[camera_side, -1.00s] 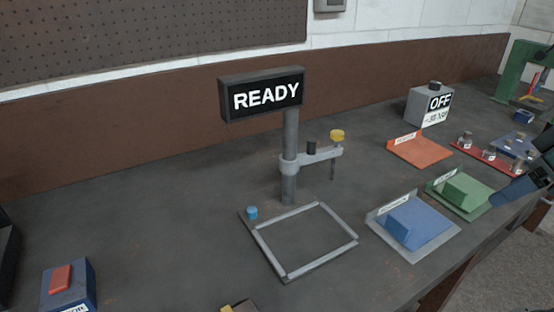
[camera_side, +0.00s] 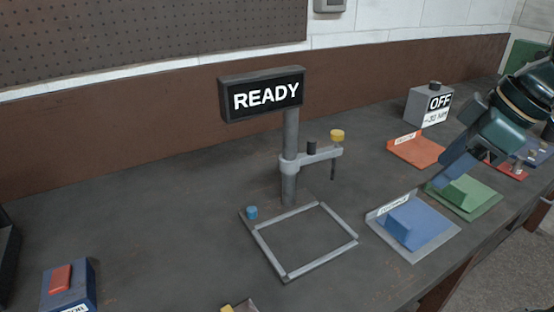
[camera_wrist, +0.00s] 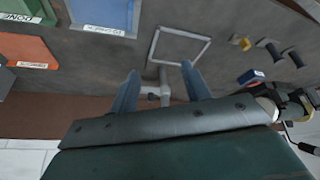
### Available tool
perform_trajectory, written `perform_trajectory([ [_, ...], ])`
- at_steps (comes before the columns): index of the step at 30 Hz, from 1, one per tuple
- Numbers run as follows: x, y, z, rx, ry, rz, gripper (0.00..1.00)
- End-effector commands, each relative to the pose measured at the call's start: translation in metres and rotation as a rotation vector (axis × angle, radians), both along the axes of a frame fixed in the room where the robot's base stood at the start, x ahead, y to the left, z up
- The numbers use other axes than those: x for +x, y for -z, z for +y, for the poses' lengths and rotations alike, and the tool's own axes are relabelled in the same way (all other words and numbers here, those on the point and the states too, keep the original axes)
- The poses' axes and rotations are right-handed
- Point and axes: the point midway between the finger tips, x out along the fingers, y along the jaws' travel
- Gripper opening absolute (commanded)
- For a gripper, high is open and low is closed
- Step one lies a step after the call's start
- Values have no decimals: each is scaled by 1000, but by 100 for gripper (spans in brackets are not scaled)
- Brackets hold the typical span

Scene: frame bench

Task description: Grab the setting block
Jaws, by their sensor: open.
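I cannot tell which thing is the setting block; no readable label names it. A blue block (camera_side: 399,228) sits on a blue plate with a grey rim (camera_side: 440,239). A green block (camera_side: 460,191) sits on a green tray (camera_side: 483,208), partly behind my gripper in the side view. My gripper (camera_side: 446,181) is open, with nothing seen between its fingers, and appears over the green tray's left side in the picture. In the wrist view my gripper (camera_wrist: 160,70) has both fingers apart, and the blue plate (camera_wrist: 103,15) is at the upper left.
A square frame (camera_side: 262,245) lies below a post with a READY sign (camera_side: 262,95) and a side arm (camera_side: 318,155). An orange tray (camera_side: 415,153) and an OFF box (camera_side: 428,106) stand behind. A red-button box (camera_side: 68,285) is front left.

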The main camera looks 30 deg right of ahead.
Motion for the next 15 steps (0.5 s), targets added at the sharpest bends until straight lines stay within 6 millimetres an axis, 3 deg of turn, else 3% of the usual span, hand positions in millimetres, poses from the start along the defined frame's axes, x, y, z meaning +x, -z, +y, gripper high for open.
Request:
perform_trajectory([
  [6, 36, 3, 50, -18, -248, 22, 47],
  [15, 72, 22, 128, -32, -584, 42, 47],
])
